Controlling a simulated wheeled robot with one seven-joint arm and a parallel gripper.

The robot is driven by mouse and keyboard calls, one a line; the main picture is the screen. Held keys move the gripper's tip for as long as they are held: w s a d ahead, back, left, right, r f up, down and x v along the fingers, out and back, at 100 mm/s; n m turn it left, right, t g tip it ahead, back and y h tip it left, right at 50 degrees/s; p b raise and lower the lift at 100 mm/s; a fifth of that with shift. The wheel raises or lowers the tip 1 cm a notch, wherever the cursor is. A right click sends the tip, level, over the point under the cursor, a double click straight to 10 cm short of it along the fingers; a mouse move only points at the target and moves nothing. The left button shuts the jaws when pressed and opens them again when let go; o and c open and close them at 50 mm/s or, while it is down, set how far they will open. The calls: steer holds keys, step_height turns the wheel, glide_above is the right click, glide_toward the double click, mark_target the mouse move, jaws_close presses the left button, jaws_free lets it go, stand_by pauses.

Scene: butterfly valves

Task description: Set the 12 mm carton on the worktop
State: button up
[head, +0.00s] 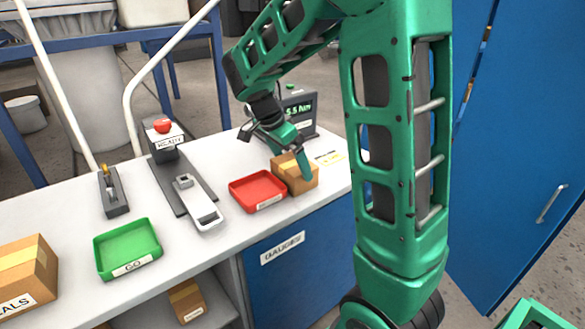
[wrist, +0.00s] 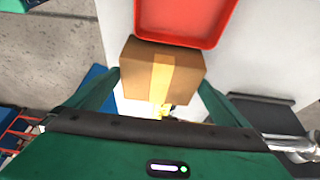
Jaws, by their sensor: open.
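A brown carton (head: 296,176) with a paler tape strip rests on the white worktop (head: 70,205), at the right end beside the red tray. No size label on it can be read, so I cannot tell whether it is the 12 mm one. My gripper (head: 292,162) is over this carton, with one finger along its near side. In the wrist view the carton (wrist: 150,72) lies between the tips of my two spread fingers (wrist: 160,82). Small gaps seem to show at both sides; contact is unclear. The carton's underside is hidden.
A red tray (head: 257,191) adjoins the carton. A green GO tray (head: 128,250), a carton marked SEALS (head: 28,272) and a grey fixture with a red button (head: 163,126) stand left. A display (head: 298,109) is behind. Another carton (head: 187,301) sits on the shelf below.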

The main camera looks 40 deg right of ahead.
steer(key=v, duration=0.9)
steer(key=s+d+f+n+y, duration=0.1)
steer(key=s+d+n, duration=0.1)
steer(key=s, duration=0.4)
steer(key=s+d+f+n+y, duration=0.1)
steer(key=s+d+n, duration=0.2)
steer(key=s, duration=0.4)
steer(key=s+a+f+n+y, duration=0.1)
steer(key=s+f+n, duration=0.1)
steer(key=s, duration=0.5)
steer(key=s+a+f+n+y, duration=0.1)
steer(key=s+f+n, duration=0.2)
steer(key=s, duration=0.5)
steer(key=shift+s+a+n+y, duration=0.15)
steer(key=shift+a+n+y, duration=0.2)
steer(key=shift+n, duration=0.25)
